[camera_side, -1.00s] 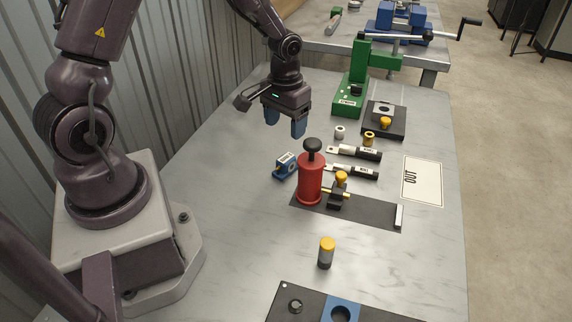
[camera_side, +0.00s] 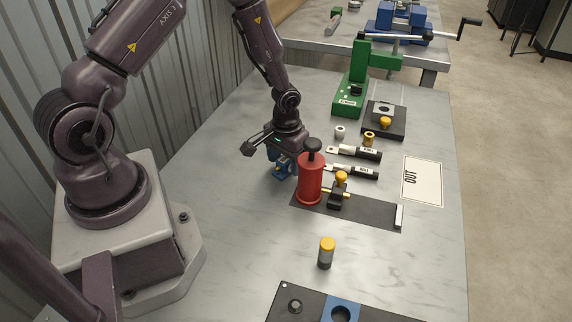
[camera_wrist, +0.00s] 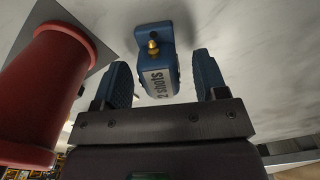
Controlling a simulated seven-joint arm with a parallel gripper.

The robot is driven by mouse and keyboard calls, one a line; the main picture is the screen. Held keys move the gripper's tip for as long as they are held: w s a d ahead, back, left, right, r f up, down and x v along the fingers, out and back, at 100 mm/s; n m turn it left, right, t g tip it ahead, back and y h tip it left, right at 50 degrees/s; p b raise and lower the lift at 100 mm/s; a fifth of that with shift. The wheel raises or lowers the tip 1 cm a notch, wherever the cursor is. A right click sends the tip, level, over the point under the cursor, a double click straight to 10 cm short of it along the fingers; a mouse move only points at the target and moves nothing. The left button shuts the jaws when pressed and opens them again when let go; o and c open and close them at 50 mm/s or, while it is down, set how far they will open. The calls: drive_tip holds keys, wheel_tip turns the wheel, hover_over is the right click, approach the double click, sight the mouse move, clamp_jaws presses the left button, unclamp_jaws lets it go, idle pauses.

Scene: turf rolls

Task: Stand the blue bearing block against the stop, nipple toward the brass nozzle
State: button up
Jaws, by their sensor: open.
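The blue bearing block (camera_wrist: 168,75) shows in the wrist view with a "2 shots" label and a small brass nipple (camera_wrist: 153,47). My gripper (camera_wrist: 163,82) is open, with one blue finger on each side of the block and gaps visible. In the side view my gripper (camera_side: 281,163) is low over the block, which it mostly hides. The red pump (camera_side: 311,180) stands just right of it, with a brass nozzle (camera_side: 325,192) low on its right side. A pale upright bar (camera_side: 399,216), perhaps the stop, stands at the right end of the dark mat (camera_side: 372,214).
A black fixture with a yellow knob (camera_side: 340,180) stands right of the pump. Two black-handled tools (camera_side: 357,171) lie behind. A yellow-capped cylinder (camera_side: 326,253) stands in front. Bare bench lies left of the mat.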

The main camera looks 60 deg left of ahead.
clamp_jaws()
drive_tip(key=shift+r, duration=0.15)
